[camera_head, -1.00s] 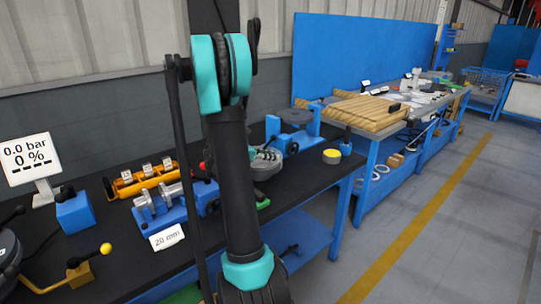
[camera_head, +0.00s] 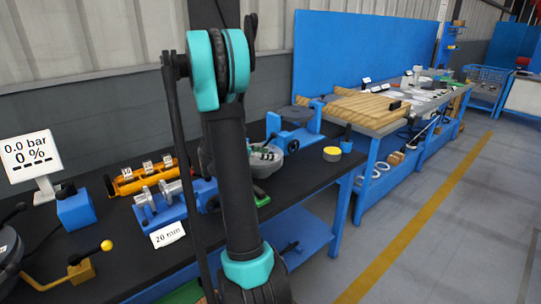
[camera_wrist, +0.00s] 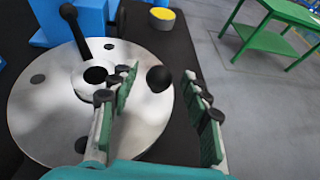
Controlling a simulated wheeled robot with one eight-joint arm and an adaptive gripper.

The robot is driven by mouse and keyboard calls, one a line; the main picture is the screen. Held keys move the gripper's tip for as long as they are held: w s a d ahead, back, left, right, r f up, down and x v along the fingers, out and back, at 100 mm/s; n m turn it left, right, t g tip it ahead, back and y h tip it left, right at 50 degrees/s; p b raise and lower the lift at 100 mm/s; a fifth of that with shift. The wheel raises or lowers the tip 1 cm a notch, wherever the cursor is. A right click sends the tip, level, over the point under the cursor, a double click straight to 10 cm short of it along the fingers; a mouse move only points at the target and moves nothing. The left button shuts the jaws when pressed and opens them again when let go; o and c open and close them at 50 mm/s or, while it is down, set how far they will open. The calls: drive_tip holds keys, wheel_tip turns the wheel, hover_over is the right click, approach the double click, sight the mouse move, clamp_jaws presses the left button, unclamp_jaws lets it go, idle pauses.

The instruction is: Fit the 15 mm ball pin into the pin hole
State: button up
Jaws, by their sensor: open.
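In the wrist view a round grey metal disc (camera_wrist: 35,115) has a raised hub with a dark central hole (camera_wrist: 95,75) and several smaller dark spots around it. I cannot tell which is the pin hole. A black ball (camera_wrist: 160,79) shows near the disc's right edge; it may be the ball pin's head, but its shank is not visible. My gripper (camera_wrist: 162,73) is open, its green-padded fingers on either side of the ball in the picture, with gaps visible. The left finger covers part of the disc. In the head view my arm hides the gripper.
A black lever (camera_wrist: 75,30) with a round knob rises beside the hub. A yellow-topped cup (camera_wrist: 162,14) stands beyond the disc. In the head view an orange rack (camera_head: 145,178) with labelled pieces and a blue fixture (camera_head: 172,213) stand on the black bench.

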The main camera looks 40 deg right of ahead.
drive_tip(key=v, duration=0.9)
drive_tip(key=shift+a+r, duration=0.15)
drive_tip(key=shift+a, duration=0.25)
drive_tip(key=shift+s, duration=0.1)
